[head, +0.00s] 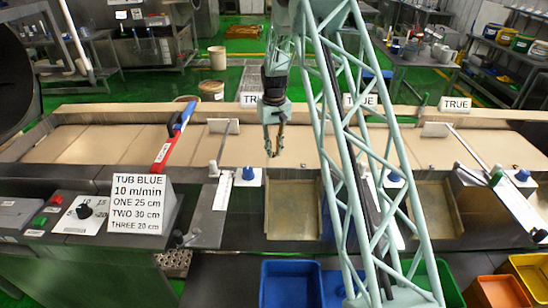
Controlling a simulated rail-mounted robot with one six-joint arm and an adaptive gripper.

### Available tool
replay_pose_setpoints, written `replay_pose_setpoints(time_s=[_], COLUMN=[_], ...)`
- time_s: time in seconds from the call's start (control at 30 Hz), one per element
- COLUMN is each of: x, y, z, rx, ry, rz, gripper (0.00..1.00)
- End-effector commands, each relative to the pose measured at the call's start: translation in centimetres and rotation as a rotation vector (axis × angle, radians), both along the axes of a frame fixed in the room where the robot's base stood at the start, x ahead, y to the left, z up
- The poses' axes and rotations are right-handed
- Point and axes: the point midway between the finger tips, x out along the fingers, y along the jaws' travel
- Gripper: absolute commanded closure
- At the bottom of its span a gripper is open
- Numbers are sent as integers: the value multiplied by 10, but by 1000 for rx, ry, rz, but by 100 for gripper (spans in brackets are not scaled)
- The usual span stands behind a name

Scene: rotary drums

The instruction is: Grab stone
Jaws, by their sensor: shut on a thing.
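My gripper (273,148) hangs just left of the picture's middle, pointing down over the tan conveyor belt (90,143). Its fingers are shut on a small brownish thing, which I take to be the stone. The stone is mostly hidden between the fingers, so its shape is unclear. I cannot tell how high the fingertips are above the belt. No other stone shows clearly on the belt.
A red and blue diverter arm (172,140) crosses the belt at left. A sign reading TUB BLUE (140,200) stands in front. Below are a blue tub (290,263), a green tub (445,270), orange (497,291) and yellow (535,270) tubs. My lattice arm hides part of the right side.

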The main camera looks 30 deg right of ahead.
Motion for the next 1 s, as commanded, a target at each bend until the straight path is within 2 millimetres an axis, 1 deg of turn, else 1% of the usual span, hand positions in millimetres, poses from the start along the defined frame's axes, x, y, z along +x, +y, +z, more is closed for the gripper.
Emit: replay_pose_setpoints(time_s=[0.03, 0.2, 0.4, 0.57, 1.0], x=[0, 0, 0, 0, 0], y=[0, 0, 0, 0, 0], z=[7, 27, 42, 46, 46], rx=[0, 0, 0, 0, 0], ry=[-1, -1, -1, 0, 1], rz=[0, 0, 0, 0, 0], gripper=[95, 95, 95, 95, 95])
